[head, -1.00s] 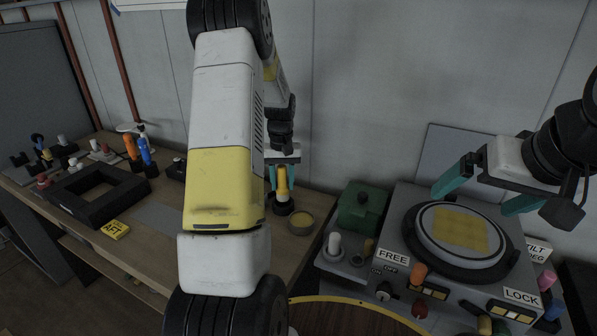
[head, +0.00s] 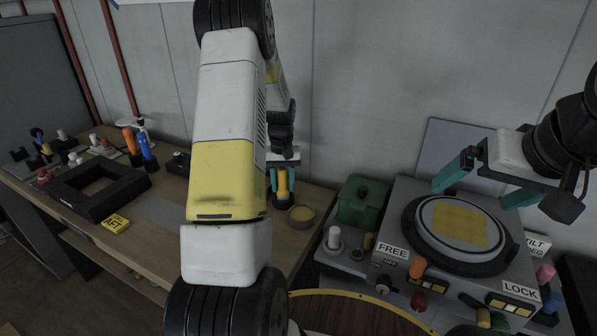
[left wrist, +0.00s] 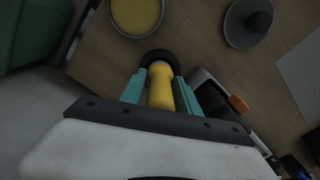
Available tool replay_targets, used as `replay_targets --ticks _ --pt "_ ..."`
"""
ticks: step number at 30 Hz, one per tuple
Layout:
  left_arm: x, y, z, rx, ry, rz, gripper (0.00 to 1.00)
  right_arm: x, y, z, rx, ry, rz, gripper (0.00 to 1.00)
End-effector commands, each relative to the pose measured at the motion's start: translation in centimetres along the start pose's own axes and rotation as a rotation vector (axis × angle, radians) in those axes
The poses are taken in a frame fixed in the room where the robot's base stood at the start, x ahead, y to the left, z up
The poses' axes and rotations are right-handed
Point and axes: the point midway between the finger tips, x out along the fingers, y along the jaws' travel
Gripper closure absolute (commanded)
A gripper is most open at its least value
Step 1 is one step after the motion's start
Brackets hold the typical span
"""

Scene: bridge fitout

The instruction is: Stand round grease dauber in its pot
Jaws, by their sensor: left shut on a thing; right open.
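A yellow-handled dauber (head: 282,182) is upright between the teal fingers of my left gripper (head: 281,184), which is shut on it. It also shows in the left wrist view (left wrist: 160,86), pointing away from the gripper. Its lower end is at a dark round pot (head: 284,203) on the wooden bench; the pot shows as a black ring around that end in the left wrist view (left wrist: 158,56). I cannot tell how deep the end sits. My right gripper (head: 478,188) is open and empty above the grey console.
A round tin of yellow stuff (head: 301,214) stands beside the pot. A green box (head: 362,200) and the grey console (head: 392,225) are to the right. A black frame (head: 97,190) and small tools are at the left. A grey knobbed disc (left wrist: 248,22) lies near the pot.

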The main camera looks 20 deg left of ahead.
Motion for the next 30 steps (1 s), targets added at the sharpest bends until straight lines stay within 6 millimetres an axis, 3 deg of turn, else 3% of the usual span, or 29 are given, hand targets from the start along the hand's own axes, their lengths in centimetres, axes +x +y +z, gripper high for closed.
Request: replay_targets --ticks 26,27,30 --pt "1.11 0.00 0.01 0.000 0.000 0.000 1.00 0.00 0.00 0.00 0.000 0.000 0.000 0.01" --pt "1.11 0.00 0.01 0.000 0.000 0.000 0.59 0.00 0.00 0.00 0.000 0.000 0.000 0.01" --pt "1.11 0.00 0.01 0.000 0.000 0.000 0.40 0.00 0.00 0.00 0.000 0.000 0.000 0.01"
